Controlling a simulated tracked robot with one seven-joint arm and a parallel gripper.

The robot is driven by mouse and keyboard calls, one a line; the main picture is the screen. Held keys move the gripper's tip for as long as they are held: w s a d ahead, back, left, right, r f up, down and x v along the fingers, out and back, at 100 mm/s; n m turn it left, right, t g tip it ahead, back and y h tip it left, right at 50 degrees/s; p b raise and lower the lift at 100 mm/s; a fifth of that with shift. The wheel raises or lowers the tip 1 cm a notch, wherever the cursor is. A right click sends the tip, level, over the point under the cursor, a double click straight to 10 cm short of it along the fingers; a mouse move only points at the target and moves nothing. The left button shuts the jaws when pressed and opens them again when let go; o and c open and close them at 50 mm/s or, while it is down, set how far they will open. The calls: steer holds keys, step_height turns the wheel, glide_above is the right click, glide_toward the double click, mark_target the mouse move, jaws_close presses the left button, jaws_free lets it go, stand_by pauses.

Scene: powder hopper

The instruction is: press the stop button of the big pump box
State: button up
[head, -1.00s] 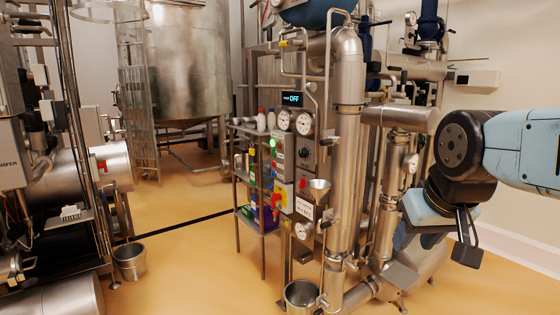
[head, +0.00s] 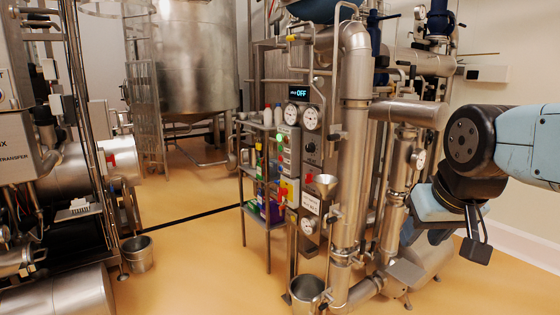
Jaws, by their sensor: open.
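A grey control panel (head: 288,152) on the pipe skid in the middle carries a lit green button, a red button below it and small dark switches. A display reading OFF (head: 298,92) and two round gauges sit above it. At the left edge a grey box (head: 14,150) with lettering ending in "TRANSFER" is partly cut off by the frame. I cannot tell which of these is the big pump box, and no stop button label is legible. My gripper (head: 456,243) hangs at the right, open and empty, well apart from both.
A steel bucket (head: 137,254) stands on the floor at left, another bucket (head: 308,292) at the front of the skid. A shelf with bottles (head: 262,206) adjoins the panel. Thick vertical pipes (head: 352,150) stand between panel and gripper. Yellow floor is clear at centre left.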

jaws_close()
stand_by(1.6)
